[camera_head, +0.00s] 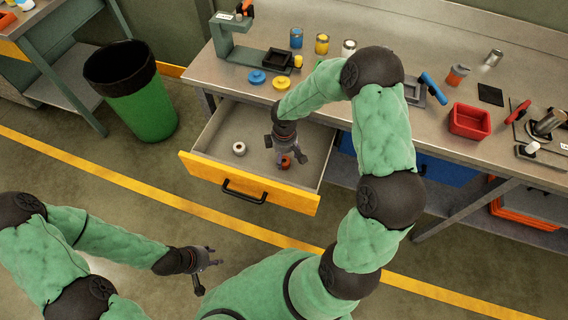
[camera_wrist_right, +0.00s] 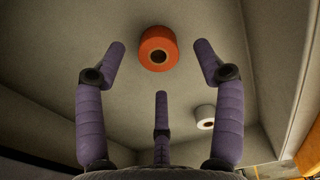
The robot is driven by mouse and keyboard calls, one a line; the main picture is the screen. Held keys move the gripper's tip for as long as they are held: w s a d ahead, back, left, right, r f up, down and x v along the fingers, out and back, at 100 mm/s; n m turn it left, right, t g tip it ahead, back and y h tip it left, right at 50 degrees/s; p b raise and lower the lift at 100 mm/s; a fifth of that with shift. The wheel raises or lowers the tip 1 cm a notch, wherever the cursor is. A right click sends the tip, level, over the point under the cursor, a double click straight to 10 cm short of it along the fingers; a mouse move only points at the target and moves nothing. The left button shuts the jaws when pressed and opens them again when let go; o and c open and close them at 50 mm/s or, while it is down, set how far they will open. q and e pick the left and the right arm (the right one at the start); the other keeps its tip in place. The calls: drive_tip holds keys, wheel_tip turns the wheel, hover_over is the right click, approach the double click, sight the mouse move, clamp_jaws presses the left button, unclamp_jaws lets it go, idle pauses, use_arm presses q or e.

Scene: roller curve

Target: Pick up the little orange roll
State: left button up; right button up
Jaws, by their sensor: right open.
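The little orange roll (camera_wrist_right: 158,48) lies in the open drawer, its round hole facing up. In the head view the orange roll (camera_head: 286,163) is partly hidden by my right gripper (camera_head: 288,156). In the right wrist view my right gripper (camera_wrist_right: 160,70) is open, with its fingers spread apart. The roll shows ahead of the fingertips, between the two outer fingers, and nothing is held. My left gripper (camera_head: 206,276) hangs at the lower left over the floor, away from the drawer, and looks empty with its fingers apart.
A white roll (camera_head: 239,148) lies in the drawer (camera_head: 213,170), left of my right gripper; it also shows in the right wrist view (camera_wrist_right: 205,116). The drawer walls surround the gripper. The workbench (camera_head: 215,75) above holds jars, tools and a red bin (camera_head: 469,122). A green trash bin (camera_head: 140,105) stands left.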

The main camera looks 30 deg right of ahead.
sight(284, 160)
drive_tip(key=f+b, duration=0.1)
drive_tip(key=f, duration=0.1)
drive_tip(key=f+b, duration=0.1)
drive_tip(key=f, duration=0.1)
drive_tip(key=shift+w+d+f, duration=0.1)
drive_tip(key=shift+w+f, duration=0.1)
drive_tip(key=shift+f, duration=0.1)
drive_tip(key=shift+r, duration=0.1)
drive_tip(key=c, duration=1.2)
